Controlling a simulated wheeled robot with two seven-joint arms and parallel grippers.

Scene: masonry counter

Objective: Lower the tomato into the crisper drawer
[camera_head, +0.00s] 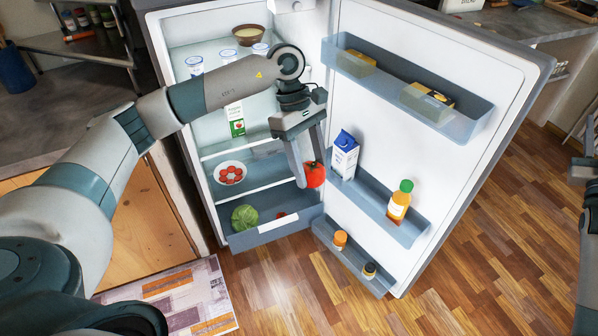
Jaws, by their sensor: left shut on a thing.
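A red tomato (315,174) is between the fingertips of my left gripper (306,172), in front of the open fridge. The gripper is shut on it and holds it near the door's inner side, above and to the right of the drawer. The crisper drawer (268,234) is at the bottom of the fridge, with a grey-blue front. A green cabbage (244,217) lies in its left part, and a small red thing, only partly seen, lies near its middle. My right arm shows at the right edge, but its fingertips cannot be made out.
The fridge door (405,195) stands open on the right, its bins holding a milk carton (344,156), a juice bottle (400,201) and small jars. A bowl of red items (229,173) sits on the shelf above the drawer.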

